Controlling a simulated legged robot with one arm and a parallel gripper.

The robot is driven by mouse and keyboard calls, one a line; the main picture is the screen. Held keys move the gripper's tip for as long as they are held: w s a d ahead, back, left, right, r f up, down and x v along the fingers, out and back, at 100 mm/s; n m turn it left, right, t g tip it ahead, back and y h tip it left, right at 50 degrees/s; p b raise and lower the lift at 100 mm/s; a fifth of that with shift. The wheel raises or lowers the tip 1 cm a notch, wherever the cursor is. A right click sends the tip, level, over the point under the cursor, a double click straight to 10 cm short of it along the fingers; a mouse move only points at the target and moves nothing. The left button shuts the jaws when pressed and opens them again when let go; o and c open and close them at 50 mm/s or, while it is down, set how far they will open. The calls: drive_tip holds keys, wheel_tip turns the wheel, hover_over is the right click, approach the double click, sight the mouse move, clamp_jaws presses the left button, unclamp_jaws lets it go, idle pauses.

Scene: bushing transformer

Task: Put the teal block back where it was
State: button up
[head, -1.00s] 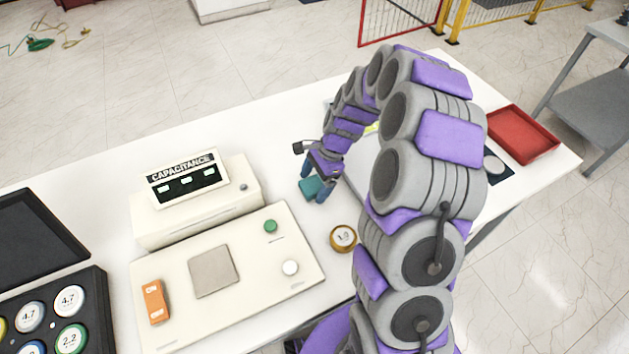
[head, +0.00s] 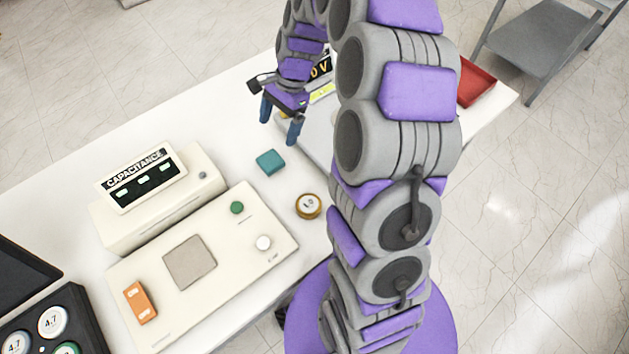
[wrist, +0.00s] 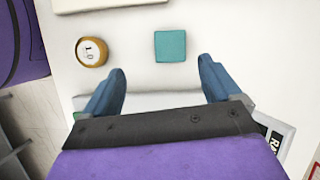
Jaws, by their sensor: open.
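The teal block (head: 270,161) lies flat on the white table, to the right of the capacitance meter and beyond the gold-rimmed disc. My gripper (head: 281,120) is open and empty, raised above the table on the far side of the block. In the wrist view the teal block (wrist: 170,46) shows whole, ahead of my two blue fingers (wrist: 161,88) and apart from them.
The gold disc marked 1.0 (head: 308,206) sits near the block. The cream capacitance meter (head: 200,166) and its panel (head: 237,270) with buttons and a grey pad stand to the left. A red tray (head: 474,84) lies at the right end. A dark case (head: 88,318) holds several discs.

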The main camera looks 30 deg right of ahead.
drive_tip(key=s+a+r+n+h, duration=0.1)
drive_tip(key=s+a+r+n, duration=0.25)
drive_tip(key=s, duration=0.35)
drive_tip(key=s+a+r+n+h, duration=0.1)
drive_tip(key=s+a+r+n, duration=0.1)
drive_tip(key=s+r+n, duration=0.3)
drive_tip(key=s+d+n+h, duration=0.1)
drive_tip(key=s+n, duration=0.5)
drive_tip(key=s, duration=1.4)
drive_tip(key=shift+s+d+g+h, duration=0.15)
drive_tip(key=shift+d+g+h, duration=0.25)
drive_tip(key=shift+h, duration=0.2)
drive_tip(key=shift+f, duration=0.1)
